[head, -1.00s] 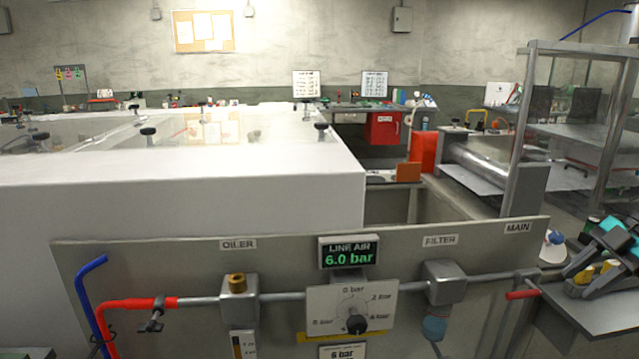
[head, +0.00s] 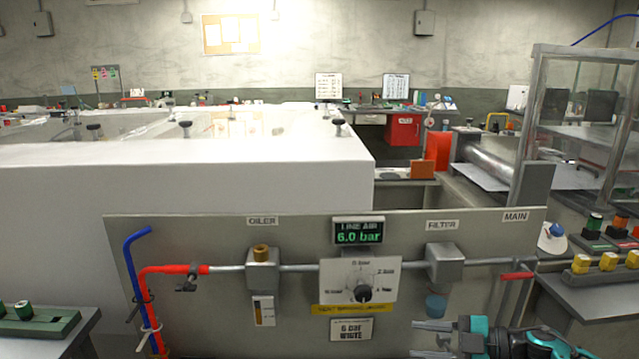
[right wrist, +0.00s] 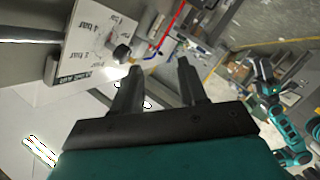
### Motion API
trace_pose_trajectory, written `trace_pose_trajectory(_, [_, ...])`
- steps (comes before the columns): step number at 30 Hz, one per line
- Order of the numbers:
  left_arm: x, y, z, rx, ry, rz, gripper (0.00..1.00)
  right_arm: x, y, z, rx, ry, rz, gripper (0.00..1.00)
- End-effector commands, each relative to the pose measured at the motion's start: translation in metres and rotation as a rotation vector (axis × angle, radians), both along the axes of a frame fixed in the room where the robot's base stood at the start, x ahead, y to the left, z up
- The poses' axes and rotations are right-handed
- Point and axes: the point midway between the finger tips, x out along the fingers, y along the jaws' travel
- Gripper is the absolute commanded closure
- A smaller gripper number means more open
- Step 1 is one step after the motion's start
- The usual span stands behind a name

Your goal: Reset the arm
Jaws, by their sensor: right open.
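My right arm comes in at the bottom right of the head view. Its gripper (head: 416,339) points left, with its two fingers apart and nothing between them. It is below the filter (head: 444,262) and to the right of the white plate under the dial. In the right wrist view the open fingers (right wrist: 158,82) show against the floor and panel, with the dial's black knob (right wrist: 121,53) just beyond and left of them. A teal arm with a dark end (right wrist: 264,82), seemingly my left, shows at the right there; its jaws are unclear.
The grey air panel (head: 200,238) stands in front, with a dial (head: 335,283), an oiler (head: 262,268) and a display (head: 357,231) reading 6.0 bar. A green rack (head: 40,325) is at lower left. A bench with yellow and green pieces (head: 605,263) is at right.

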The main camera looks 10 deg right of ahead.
Motion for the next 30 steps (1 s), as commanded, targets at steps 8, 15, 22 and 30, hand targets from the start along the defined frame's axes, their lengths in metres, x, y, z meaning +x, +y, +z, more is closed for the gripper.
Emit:
trace_pose_trajectory(8, [-0.004, 0.001, -0.002, 0.001, 0.009, 0.001, 0.57, -0.045, 0.085, -0.048, 0.331, 0.07, -0.447, 0.58])
trace_pose_trajectory(15, [-0.006, 0.001, -0.004, 0.001, 0.014, 0.001, 0.57, -0.122, 0.092, -0.105, 0.388, 0.399, -0.87, 0.58])
trace_pose_trajectory(22, [-0.006, 0.001, -0.004, 0.002, 0.015, 0.001, 0.57, -0.187, 0.094, -0.138, 0.349, 0.664, -1.05, 0.58])
trace_pose_trajectory(30, [-0.006, 0.001, -0.004, 0.002, 0.015, 0.001, 0.57, -0.199, 0.095, -0.143, 0.335, 0.711, -1.073, 0.58])
